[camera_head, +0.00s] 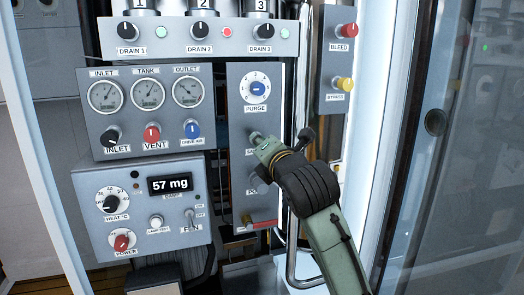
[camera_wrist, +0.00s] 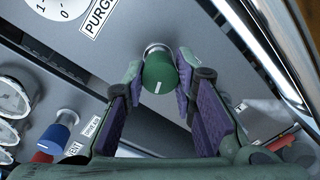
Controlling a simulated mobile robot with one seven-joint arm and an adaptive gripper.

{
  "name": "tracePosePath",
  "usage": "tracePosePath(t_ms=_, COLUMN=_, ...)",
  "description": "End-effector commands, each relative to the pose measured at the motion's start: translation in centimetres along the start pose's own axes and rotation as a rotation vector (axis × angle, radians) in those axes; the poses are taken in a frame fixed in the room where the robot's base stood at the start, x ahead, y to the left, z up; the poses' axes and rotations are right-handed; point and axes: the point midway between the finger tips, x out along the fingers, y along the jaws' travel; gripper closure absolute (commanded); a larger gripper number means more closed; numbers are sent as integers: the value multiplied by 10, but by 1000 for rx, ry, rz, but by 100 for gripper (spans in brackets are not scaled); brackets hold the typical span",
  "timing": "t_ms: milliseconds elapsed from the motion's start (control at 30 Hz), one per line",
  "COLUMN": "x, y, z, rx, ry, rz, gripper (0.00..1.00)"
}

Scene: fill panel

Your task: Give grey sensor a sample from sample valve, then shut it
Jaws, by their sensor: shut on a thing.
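My gripper (camera_wrist: 161,66) is shut on a round green knob (camera_wrist: 159,77) with a white pointer line, one purple-padded finger on each side. The knob sits on the tall grey panel (camera_head: 238,110), below the PURGE dial (camera_head: 258,89). In the head view my gripper (camera_head: 261,143) reaches this panel from the lower right and covers most of the knob's label, so I cannot read its name. A grey round knob (camera_head: 259,181) sits below it, its label partly hidden. I cannot tell which thing is the grey sensor.
A display (camera_head: 170,184) reads 57 mg on the lower left panel. Gauges, an INLET knob (camera_head: 111,135), a red VENT knob (camera_head: 152,133) and a blue knob (camera_head: 192,130) stand to the left. A bright metal pipe (camera_head: 303,110) runs close on the right. BLEED (camera_head: 348,30) and BYPASS (camera_head: 345,84) knobs lie beyond.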

Motion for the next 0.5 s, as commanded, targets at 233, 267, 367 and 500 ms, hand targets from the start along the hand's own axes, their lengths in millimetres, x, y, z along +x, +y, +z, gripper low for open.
tracePosePath(t_ms=233, x=0, y=-2, z=-1, rx=-85, ry=-2, rz=-4, gripper=100)
tracePosePath(t_ms=267, x=0, y=-2, z=-1, rx=-90, ry=-2, rz=-4, gripper=100)
tracePosePath(t_ms=367, x=0, y=-1, z=-1, rx=-104, ry=-3, rz=-4, gripper=100)
tracePosePath(t_ms=500, x=0, y=-1, z=-1, rx=-111, ry=-3, rz=-4, gripper=100)
